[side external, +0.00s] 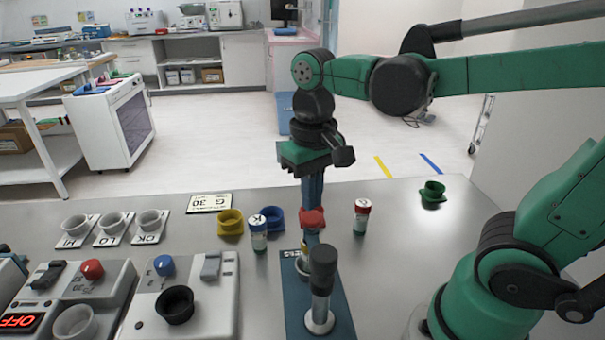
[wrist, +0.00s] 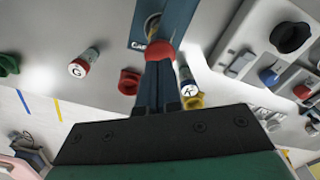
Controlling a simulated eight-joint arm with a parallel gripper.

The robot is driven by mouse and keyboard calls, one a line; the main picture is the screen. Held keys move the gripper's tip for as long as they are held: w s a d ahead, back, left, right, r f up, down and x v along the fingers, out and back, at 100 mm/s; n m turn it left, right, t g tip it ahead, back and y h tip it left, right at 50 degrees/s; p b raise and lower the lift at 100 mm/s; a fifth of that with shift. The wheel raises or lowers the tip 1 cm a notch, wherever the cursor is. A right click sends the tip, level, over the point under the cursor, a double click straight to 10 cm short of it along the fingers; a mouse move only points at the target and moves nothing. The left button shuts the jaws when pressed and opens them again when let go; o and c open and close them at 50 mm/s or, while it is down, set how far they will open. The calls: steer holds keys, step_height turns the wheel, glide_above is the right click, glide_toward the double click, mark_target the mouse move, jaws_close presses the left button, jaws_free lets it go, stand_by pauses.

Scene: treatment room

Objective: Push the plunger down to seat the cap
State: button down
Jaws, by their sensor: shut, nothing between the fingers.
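My gripper (side external: 312,203) points straight down over the blue press base (side external: 343,318). Its blue fingers (wrist: 158,66) are shut together, with nothing seen between them. A red rounded piece (wrist: 160,51) lies at the fingertips in the wrist view, and red (side external: 312,218) also shows at the fingers in the side view. Whether the fingers touch it I cannot tell. A black-topped upright post (side external: 322,262) with a silver foot stands on the base, nearer the side camera. The cap's seating and whatever is under the fingers are hidden.
A white-topped vial (side external: 259,235) stands left of the press, a red-capped vial (side external: 361,216) right. Control boxes (side external: 190,305) fill the left front. The table right of the press is mostly clear.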

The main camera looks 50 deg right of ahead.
steer(key=shift+f, duration=1.05)
stand_by(0.4)
step_height(320, 180, up, 8)
stand_by(0.8)
steer(key=shift+f, duration=0.1)
